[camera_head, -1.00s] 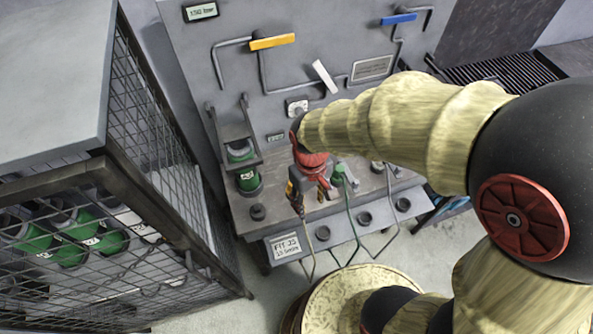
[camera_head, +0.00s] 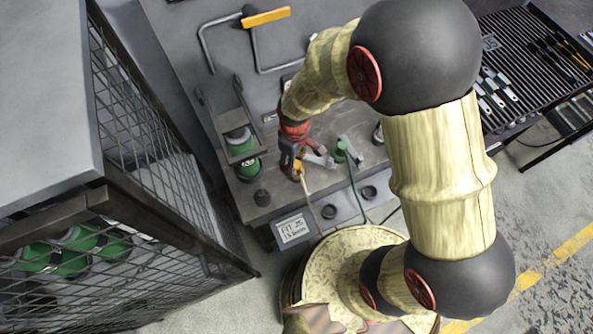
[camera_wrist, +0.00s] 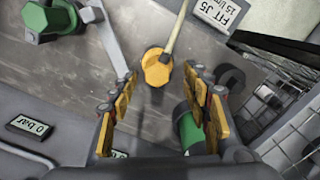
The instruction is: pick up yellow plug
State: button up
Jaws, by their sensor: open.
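The yellow plug (camera_wrist: 156,68) is a small knobbed cap with a pale hose running up from it in the wrist view. It stands on the grey bench and lies between the fingertips of my gripper (camera_wrist: 160,84), slightly ahead of them. The fingers are open, with a gap on both sides of the plug. In the head view, my gripper (camera_head: 291,160) points down at the bench, and a bit of the yellow plug (camera_head: 299,171) shows beside it, partly covered by the fingers.
A green plug (camera_head: 340,152) with a green hose stands to the right, with a grey lever arm (camera_wrist: 112,45) between it and the yellow plug. A green cylinder (camera_wrist: 188,130) is close to my right finger. A mesh cage (camera_head: 150,150) stands left.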

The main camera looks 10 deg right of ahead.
aim_at(296, 164)
jog(key=f+b, duration=0.1)
jog(key=f, duration=0.3)
jog(key=shift+w+f, duration=0.15)
jog(key=shift+w, duration=0.05)
jog(key=shift+c, duration=1)
grip_shut()
